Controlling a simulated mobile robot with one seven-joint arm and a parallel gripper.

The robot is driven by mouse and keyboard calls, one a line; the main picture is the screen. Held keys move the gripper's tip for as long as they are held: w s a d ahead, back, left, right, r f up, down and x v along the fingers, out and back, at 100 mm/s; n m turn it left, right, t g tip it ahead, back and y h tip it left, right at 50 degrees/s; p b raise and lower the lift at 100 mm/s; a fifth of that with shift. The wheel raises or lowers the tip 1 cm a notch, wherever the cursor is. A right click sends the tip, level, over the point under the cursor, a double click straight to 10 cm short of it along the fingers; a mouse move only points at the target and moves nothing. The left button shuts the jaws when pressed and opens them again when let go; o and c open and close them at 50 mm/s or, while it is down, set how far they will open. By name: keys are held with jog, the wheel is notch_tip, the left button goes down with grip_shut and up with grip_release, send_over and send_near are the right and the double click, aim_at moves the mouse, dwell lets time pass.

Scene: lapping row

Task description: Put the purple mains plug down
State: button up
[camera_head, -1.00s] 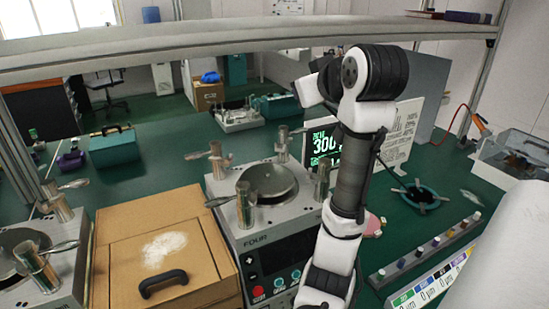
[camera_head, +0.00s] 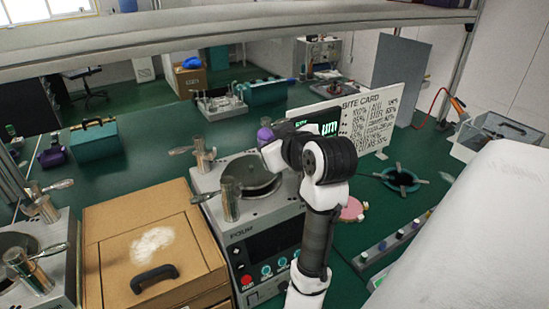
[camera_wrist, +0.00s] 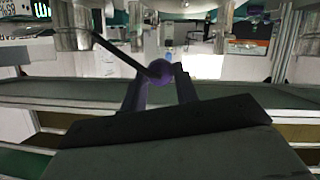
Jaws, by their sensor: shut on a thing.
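The purple mains plug (camera_wrist: 158,70) shows in the wrist view as a rounded purple piece between the two fingers of my gripper (camera_wrist: 161,78). A thin dark rod or lead runs from it up and to the left. My gripper is shut on it. In the head view the purple plug (camera_head: 265,135) shows at the far side of my arm's end, in front of the display and above the back of the FOUR lapping machine (camera_head: 250,215). My arm hides most of my gripper there. I cannot tell from these views whether the plug touches anything below.
A cardboard box (camera_head: 190,222) with a black handle stands left of the machine. Metal posts (camera_head: 230,198) rise around its round plate. A white site card (camera_head: 385,115) stands behind. A dark ring-shaped stand (camera_head: 401,178) is at right.

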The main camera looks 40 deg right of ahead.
jog(key=shift+a+f+p, duration=0.1)
jog(key=shift+f+p, duration=0.3)
jog(key=shift+f, duration=2.1)
jog(key=shift+f, duration=0.1)
jog(key=shift+f+b, duration=0.5)
jog(key=shift+f, duration=0.15)
jog(key=o, duration=1.1)
jog(key=shift+c, duration=0.2)
jog(key=shift+r, duration=0.15)
